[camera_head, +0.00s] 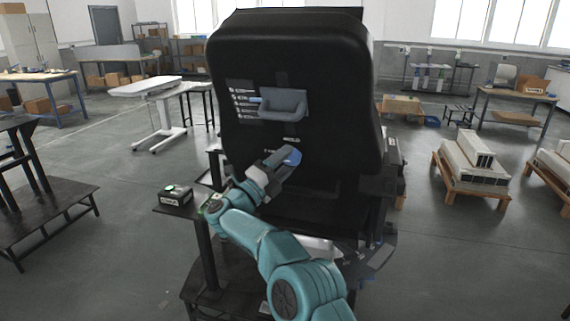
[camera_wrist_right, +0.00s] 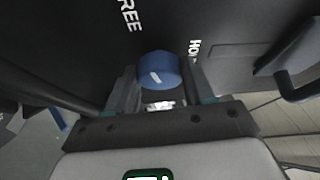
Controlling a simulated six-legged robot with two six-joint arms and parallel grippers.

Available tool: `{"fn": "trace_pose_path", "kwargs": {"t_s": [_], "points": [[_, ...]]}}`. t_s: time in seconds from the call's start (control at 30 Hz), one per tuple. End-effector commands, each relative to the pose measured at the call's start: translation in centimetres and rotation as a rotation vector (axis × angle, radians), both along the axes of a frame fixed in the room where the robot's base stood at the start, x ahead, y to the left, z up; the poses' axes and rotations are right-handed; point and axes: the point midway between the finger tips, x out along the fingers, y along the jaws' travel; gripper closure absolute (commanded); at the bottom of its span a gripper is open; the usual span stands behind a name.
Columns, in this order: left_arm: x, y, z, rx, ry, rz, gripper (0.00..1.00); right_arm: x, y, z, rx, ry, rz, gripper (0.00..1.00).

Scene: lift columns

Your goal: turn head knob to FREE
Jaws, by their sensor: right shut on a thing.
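A blue round knob (camera_head: 293,157) with a white pointer line sits low on the front of a black padded panel (camera_head: 330,90). The knob (camera_wrist_right: 159,70) shows close up in the right wrist view, with the printed word FREE (camera_wrist_right: 130,14) to its upper left and lettering starting with HO (camera_wrist_right: 194,48) to its upper right. The white line slants and points at neither word clearly. My right gripper (camera_head: 284,160) is shut on the knob, one finger on each side. My left gripper is not in view.
A small dark box (camera_head: 175,194) rests on a stand at left. Pallets with pale blocks (camera_head: 470,160) stand at right. The floor between is open.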

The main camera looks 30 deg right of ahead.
Motion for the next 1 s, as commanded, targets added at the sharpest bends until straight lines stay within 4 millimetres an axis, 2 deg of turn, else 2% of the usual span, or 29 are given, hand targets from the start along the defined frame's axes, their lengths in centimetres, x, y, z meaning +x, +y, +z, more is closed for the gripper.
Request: {"fn": "trace_pose_path", "kwargs": {"t_s": [0.3, 0.87, 0.9, 0.97, 1.0], "points": [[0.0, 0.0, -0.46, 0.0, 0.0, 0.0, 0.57, 0.09, -0.02, -0.21, -0.072, 0.085, -0.055, 0.78], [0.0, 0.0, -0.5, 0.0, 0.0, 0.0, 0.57, 0.08, -0.06, -0.16, -0.088, 0.105, -0.068, 0.78], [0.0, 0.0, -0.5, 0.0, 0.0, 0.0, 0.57, 0.08, -0.06, -0.15, -0.088, 0.105, -0.068, 0.38], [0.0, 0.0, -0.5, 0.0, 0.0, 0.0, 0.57, 0.08, -0.06, -0.15, -0.088, 0.104, -0.067, 0.22], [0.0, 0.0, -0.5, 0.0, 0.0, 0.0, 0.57, 0.08, -0.06, -0.15, -0.088, 0.104, -0.067, 0.22]]}}
